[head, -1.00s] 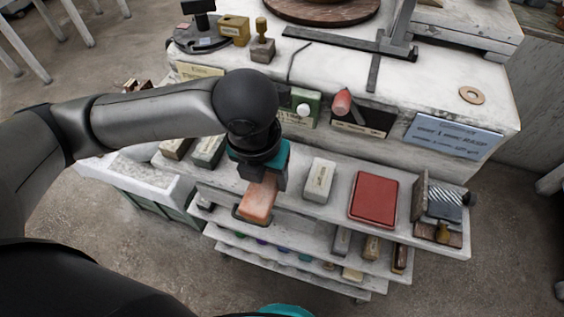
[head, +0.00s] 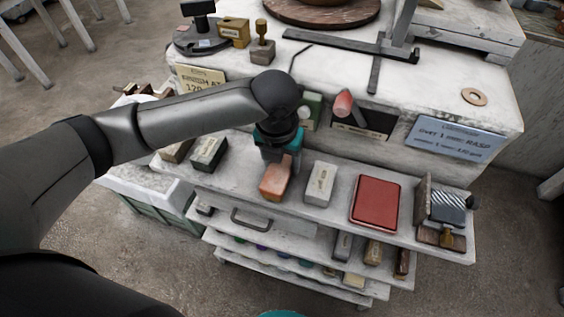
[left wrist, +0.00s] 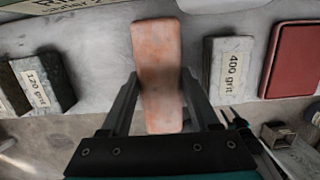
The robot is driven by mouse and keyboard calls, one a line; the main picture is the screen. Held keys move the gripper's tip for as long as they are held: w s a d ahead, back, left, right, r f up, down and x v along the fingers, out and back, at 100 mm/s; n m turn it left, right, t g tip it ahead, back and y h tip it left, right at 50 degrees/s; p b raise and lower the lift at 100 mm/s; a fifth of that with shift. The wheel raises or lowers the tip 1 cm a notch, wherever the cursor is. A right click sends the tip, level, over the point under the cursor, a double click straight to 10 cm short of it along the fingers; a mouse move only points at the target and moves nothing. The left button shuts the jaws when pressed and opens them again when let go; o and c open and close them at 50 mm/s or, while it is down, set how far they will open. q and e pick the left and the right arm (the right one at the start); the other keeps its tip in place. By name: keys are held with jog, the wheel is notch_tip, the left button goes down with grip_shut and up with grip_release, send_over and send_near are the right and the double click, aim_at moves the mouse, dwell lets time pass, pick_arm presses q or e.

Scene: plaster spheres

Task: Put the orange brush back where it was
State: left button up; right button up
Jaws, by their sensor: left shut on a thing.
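The orange brush shows as a worn orange block (head: 275,181), with no bristles visible from here. My left gripper (head: 277,163) is shut on it, at the upper shelf (head: 236,179) between a dark 120 grit block (head: 209,151) and a pale 400 grit block (head: 320,183). In the left wrist view the orange block (left wrist: 158,50) lies lengthwise between the two fingers, with bare shelf on both sides. I cannot tell whether its underside touches the shelf. My right gripper is not in view.
A red box (head: 375,202) and a board with a ridged tool (head: 446,208) stand farther right on the shelf. Below is a drawer handle (head: 251,219) and lower shelves with several blocks.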

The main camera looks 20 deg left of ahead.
aim_at(279, 169)
pick_arm(q)
jog(key=shift+w+f, duration=0.2)
jog(key=shift+f, duration=0.15)
jog(key=shift+f, duration=0.15)
jog(key=o, duration=1.2)
notch_tip(279, 169, up, 12)
jog(key=s+p, duration=0.2)
